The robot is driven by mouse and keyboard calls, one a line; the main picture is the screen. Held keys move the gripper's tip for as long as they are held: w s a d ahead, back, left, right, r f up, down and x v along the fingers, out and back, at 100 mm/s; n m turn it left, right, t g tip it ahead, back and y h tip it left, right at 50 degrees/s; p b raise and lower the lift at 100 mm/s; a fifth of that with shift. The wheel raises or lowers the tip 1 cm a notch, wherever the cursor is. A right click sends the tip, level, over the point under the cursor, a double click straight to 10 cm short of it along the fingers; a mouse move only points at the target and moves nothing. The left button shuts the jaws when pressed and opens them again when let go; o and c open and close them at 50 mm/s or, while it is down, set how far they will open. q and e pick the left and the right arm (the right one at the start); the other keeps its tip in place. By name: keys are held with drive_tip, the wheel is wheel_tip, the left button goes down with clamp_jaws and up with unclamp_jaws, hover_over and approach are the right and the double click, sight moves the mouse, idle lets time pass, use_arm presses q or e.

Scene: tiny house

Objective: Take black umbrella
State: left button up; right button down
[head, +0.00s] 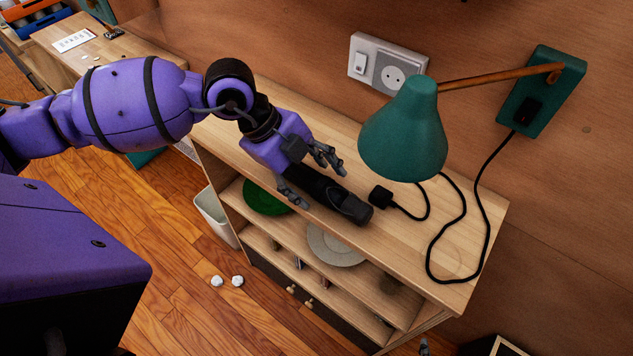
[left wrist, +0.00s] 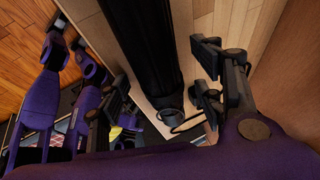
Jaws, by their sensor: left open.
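The black umbrella (head: 330,194) lies folded on the wooden shelf top, its thick rounded end pointing to the lower right. My left gripper (head: 307,174) is open over the umbrella's upper-left part, with a finger on each side of it. In the left wrist view the umbrella (left wrist: 148,45) runs down between the spread fingers of my left gripper (left wrist: 162,88). I see gaps on both sides and no clear grip. A small grey tip at the head view's bottom edge may belong to my right gripper, but its jaws cannot be made out.
A green wall lamp (head: 405,135) hangs over the shelf top, right of the umbrella. Its black cable (head: 434,240) and a black plug (head: 380,197) lie close to the umbrella's end. Plates (head: 333,246) stand on the shelf below. A white bin (head: 215,215) is at the left.

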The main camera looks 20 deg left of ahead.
use_arm(q)
drive_tip(key=c, duration=1.5)
drive_tip(key=shift+o, duration=0.2)
drive_tip(key=shift+r, duration=0.2)
